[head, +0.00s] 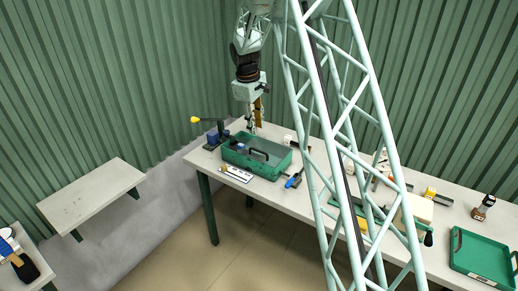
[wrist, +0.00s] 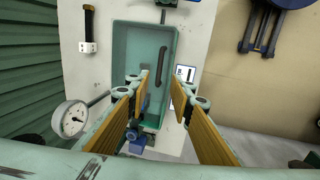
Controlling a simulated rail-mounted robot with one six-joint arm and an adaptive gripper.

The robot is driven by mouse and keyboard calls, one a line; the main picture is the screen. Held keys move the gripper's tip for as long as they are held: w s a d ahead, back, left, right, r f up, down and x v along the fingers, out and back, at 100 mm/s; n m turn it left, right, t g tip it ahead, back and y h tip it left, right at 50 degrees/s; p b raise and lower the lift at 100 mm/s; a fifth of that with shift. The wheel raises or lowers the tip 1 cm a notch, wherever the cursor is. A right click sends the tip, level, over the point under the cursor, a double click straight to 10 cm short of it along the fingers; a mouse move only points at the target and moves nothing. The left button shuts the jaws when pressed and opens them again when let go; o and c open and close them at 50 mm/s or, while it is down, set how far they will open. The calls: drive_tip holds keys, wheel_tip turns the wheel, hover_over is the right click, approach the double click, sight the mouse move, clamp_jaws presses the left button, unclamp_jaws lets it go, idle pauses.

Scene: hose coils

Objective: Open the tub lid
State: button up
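The green tub (head: 282,170) stands on the bench below my gripper; it also shows in the wrist view (wrist: 119,50). A dark bar handle (head: 259,155) lies within the tub's outline, and it also shows in the wrist view (wrist: 160,64). I cannot tell clearly whether the flat teal panel under the handle is a lid or the tub floor. My gripper (head: 254,130) hangs above the tub, pointing down. In the wrist view my gripper (wrist: 160,82) has its two yellow-padded fingers spread, with nothing between them. The fingers partly cover the tub's near end.
A white card (head: 237,174) lies in front, a blue-handled tool (head: 293,181) to the right. A dial gauge (wrist: 73,119) shows in the wrist view. A green tray (head: 456,262) sits at far right.

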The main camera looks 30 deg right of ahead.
drive_tip(key=shift+f, duration=0.15)
drive_tip(key=shift+p+x, duration=0.7)
drive_tip(key=shift+x, duration=6.05)
drive_tip(key=shift+c, duration=0.4)
clamp_jaws()
